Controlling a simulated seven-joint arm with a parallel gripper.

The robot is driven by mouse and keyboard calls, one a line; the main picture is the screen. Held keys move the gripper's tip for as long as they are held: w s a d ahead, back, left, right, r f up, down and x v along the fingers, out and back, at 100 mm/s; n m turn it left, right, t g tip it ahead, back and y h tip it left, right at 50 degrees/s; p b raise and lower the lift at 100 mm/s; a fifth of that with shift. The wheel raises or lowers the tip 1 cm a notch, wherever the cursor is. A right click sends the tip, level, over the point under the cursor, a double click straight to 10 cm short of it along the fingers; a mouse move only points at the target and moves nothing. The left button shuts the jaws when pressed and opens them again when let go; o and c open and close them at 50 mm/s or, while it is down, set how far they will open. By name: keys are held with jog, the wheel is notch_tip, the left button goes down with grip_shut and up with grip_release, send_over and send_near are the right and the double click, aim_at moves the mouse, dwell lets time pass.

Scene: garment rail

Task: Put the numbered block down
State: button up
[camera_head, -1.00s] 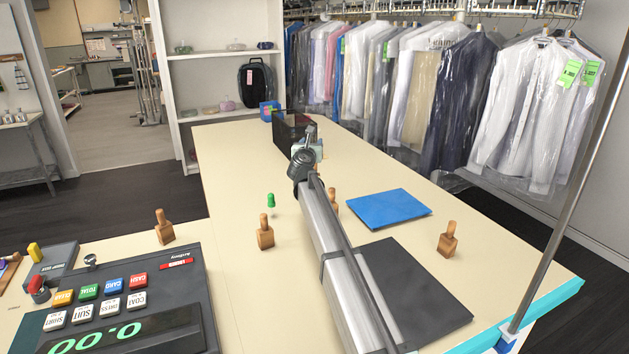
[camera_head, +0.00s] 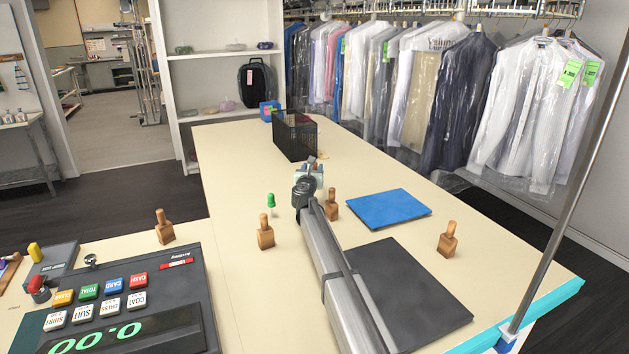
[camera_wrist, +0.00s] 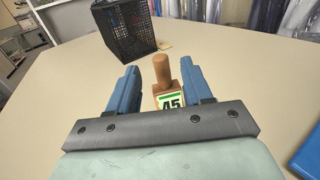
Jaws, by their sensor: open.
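My gripper (camera_wrist: 162,77) is open, with one blue finger on each side of the block in the picture. I see a gap on each side and cannot tell how far ahead of the fingers it stands. The gripper's mount hides the block's lower part. In the head view my gripper (camera_head: 310,170) is over the middle of the counter, and I cannot make out the block there.
Similar wooden pegged blocks stand nearby on the counter (camera_head: 235,160), including one left (camera_head: 265,237) and one right (camera_head: 331,207). A green peg (camera_head: 271,202) is close. A black mesh basket (camera_head: 294,137) stands behind. A blue pad (camera_head: 388,209) and dark mat (camera_head: 415,290) lie right.

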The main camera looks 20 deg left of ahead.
jog(key=shift+x, duration=2.7)
grip_shut()
